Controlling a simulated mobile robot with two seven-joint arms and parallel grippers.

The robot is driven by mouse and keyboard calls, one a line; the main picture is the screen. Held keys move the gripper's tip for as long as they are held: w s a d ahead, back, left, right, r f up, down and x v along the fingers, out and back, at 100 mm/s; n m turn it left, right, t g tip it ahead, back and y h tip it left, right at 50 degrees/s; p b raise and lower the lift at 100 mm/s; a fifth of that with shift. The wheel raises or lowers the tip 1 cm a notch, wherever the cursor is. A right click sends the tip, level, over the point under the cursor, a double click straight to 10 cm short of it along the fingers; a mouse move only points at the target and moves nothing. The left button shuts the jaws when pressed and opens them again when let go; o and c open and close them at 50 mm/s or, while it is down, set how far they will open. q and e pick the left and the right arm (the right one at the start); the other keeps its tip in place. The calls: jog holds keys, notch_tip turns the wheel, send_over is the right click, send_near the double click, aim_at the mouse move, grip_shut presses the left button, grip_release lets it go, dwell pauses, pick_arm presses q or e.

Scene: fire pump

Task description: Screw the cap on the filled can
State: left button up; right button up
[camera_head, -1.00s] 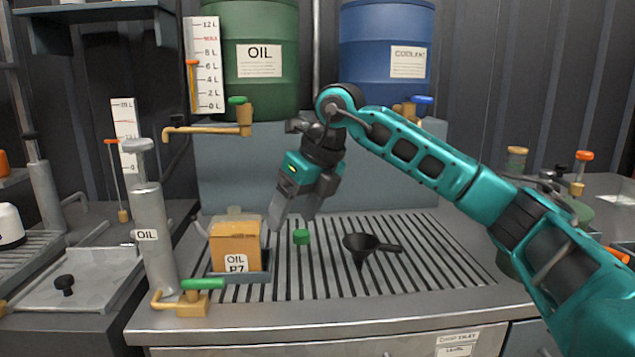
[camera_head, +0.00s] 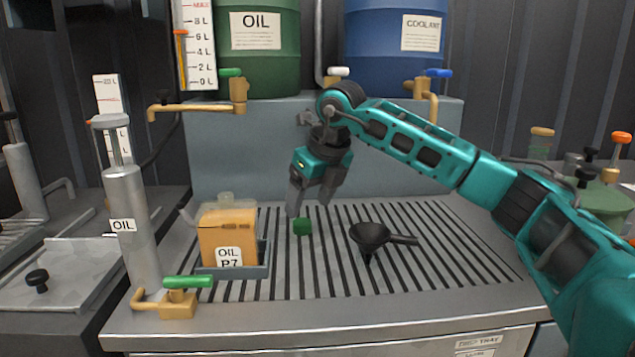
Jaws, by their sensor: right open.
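The filled can (camera_head: 228,234) is a translucent box of orange oil labelled "OIL P7". It stands upright in a shallow grey holder (camera_head: 262,262) on the slatted tray, left of centre. A pale neck shows on its top. The green cap (camera_head: 302,227) is on the slats to the right of the can. My right gripper (camera_head: 309,205) is open, pointing down just above and behind the cap, with its fingers apart. Whether a finger touches the cap cannot be told. My left gripper is not in view.
A black funnel (camera_head: 370,237) lies right of the cap. A grey OIL pump cylinder (camera_head: 127,215) and brass valve with green handle (camera_head: 180,300) stand left of the can. A brass spout (camera_head: 195,108) overhangs behind. The front and right slats are clear.

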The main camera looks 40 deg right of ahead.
aim_at(302, 222)
jog(key=x, duration=0.4)
jog(key=shift+b, duration=0.35)
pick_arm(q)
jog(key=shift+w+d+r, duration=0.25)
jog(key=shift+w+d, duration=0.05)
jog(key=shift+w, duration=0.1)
pick_arm(e)
jog(key=shift+w+f, duration=0.2)
jog(key=shift+f, duration=0.3)
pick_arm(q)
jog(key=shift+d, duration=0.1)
pick_arm(e)
jog(key=shift+c, duration=0.3)
